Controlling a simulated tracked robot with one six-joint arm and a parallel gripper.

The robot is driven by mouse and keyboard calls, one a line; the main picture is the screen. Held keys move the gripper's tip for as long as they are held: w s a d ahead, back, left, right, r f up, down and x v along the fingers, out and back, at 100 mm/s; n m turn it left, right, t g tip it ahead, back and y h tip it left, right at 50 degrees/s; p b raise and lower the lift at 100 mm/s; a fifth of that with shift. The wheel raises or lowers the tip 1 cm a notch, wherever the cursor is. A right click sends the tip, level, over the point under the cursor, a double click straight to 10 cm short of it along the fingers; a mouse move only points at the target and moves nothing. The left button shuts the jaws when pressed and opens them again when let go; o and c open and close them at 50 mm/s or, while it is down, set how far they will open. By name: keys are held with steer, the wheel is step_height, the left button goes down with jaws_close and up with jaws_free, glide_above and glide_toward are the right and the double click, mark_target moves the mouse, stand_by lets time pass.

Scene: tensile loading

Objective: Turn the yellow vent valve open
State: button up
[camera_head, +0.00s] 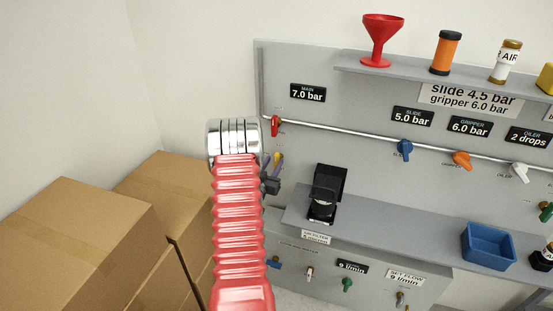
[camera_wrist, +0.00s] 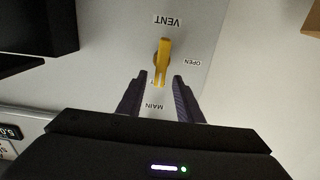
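The yellow vent valve (camera_wrist: 164,58) is on the grey panel in the wrist view, its handle pointing toward the gripper. A VENT label (camera_wrist: 170,21) is beyond it and an OPEN label (camera_wrist: 191,63) is to its right. My gripper (camera_wrist: 160,92) is open, with one dark finger on each side just short of the handle's end. In the head view the yellow valve (camera_head: 277,159) shows just right of my red arm, partly hidden, with the dark gripper (camera_head: 271,181) beside and below it.
A red valve (camera_head: 275,126) on the pipe is just above the yellow one. A black device (camera_head: 325,196) stands on the lower shelf to the right. Cardboard boxes (camera_head: 83,240) fill the left. A blue bin (camera_head: 488,246) is farther right.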

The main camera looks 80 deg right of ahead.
mark_target(275, 159)
steer(key=shift+s+d, duration=0.2)
steer(key=shift+d, duration=1.85)
jaws_close()
